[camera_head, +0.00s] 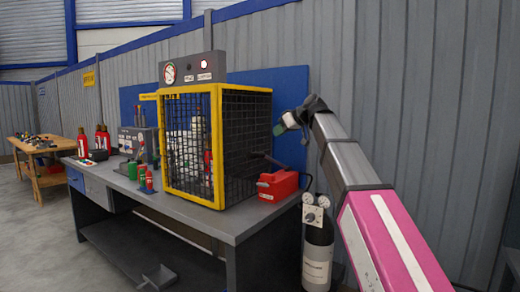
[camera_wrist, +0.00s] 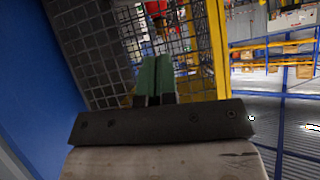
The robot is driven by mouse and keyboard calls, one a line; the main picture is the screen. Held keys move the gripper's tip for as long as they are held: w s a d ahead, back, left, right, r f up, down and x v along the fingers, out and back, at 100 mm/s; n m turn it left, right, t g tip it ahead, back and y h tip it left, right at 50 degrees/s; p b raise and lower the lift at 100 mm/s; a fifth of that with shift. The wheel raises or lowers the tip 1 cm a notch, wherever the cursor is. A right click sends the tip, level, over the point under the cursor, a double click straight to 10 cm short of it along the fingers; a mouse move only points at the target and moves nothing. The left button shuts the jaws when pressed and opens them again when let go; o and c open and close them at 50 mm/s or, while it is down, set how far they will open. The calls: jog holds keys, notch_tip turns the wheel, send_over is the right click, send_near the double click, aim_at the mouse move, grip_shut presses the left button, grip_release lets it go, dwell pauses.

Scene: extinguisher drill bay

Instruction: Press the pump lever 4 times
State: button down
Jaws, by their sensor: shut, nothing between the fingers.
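The red pump (camera_head: 279,186) sits on the right end of the grey bench, beside the yellow-framed mesh cage. Its dark lever (camera_head: 268,159) slants up to the left from the pump and ends near the mesh side. My gripper (camera_head: 279,129), with green fingertips, is above the pump and lever and apart from them, near the cage's upper right side. In the wrist view my gripper's green fingers (camera_wrist: 154,76) are together, with nothing between them. The lever cannot be made out in the wrist view.
The mesh cage (camera_head: 218,146) holds bottles and stands close left of the pump. Red extinguishers (camera_head: 102,137) stand at the bench's far left. A blue panel and grey wall are behind.

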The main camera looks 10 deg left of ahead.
jog(key=shift+w+d+r, duration=0.15)
jog(key=shift+w+r, duration=0.15)
jog(key=shift+r, duration=0.2)
jog(key=shift+w+d+r, duration=0.15)
jog(key=shift+w+r, duration=0.1)
jog(key=shift+r, duration=0.25)
jog(key=s+d+f+x, duration=0.1)
jog(key=f+x, duration=0.1)
jog(key=x, duration=1)
jog(key=shift+a+f, duration=0.2)
jog(key=shift+f, duration=0.25)
jog(key=shift+s+f, duration=0.1)
